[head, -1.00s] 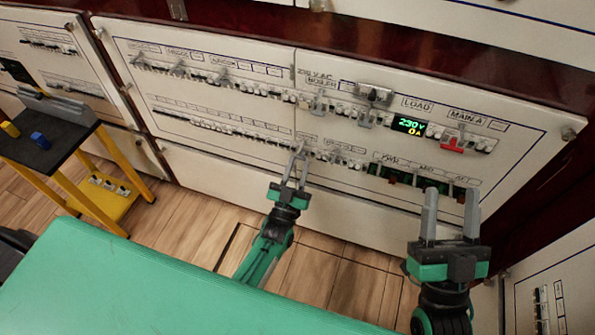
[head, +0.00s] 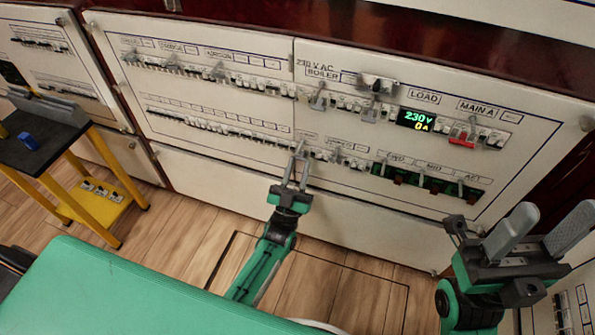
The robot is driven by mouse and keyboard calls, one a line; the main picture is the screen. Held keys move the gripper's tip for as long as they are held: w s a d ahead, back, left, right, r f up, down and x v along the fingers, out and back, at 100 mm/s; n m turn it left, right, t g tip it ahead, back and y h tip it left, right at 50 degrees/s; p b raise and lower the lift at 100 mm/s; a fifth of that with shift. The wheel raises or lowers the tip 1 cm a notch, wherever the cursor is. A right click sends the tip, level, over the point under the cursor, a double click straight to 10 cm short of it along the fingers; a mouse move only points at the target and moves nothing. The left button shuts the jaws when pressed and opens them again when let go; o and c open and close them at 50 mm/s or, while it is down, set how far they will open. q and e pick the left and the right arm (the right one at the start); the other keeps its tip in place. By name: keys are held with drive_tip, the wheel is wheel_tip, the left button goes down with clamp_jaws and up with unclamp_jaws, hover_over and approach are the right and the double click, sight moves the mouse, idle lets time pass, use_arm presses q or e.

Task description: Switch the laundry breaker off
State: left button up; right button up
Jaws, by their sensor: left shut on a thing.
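A white breaker panel (head: 230,105) carries an upper and a lower row of small breakers. The labels are mostly too small to read, so I cannot tell which breaker is the laundry one. My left gripper (head: 297,162) reaches up to the lower row (head: 235,131), near the middle of the panel. It is shut on a small breaker lever there, which its fingertips mostly hide; which way the lever points cannot be told. My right gripper (head: 541,228) is open and empty at the lower right, its two grey fingers apart, away from the breakers.
A lit display (head: 415,119) reads 230 V and 0 A, left of a red main switch (head: 462,137). Green sockets or breakers (head: 430,180) sit lower right. A yellow-legged stand (head: 65,165) with a blue block (head: 28,140) is at left. Wooden floor (head: 185,245) is open below.

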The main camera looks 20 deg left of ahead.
use_arm(q)
drive_tip(key=shift+f, duration=0.1)
idle(0.3)
drive_tip(key=o, duration=1)
drive_tip(key=v, duration=1.3)
drive_tip(key=shift+s+f+p, duration=0.3)
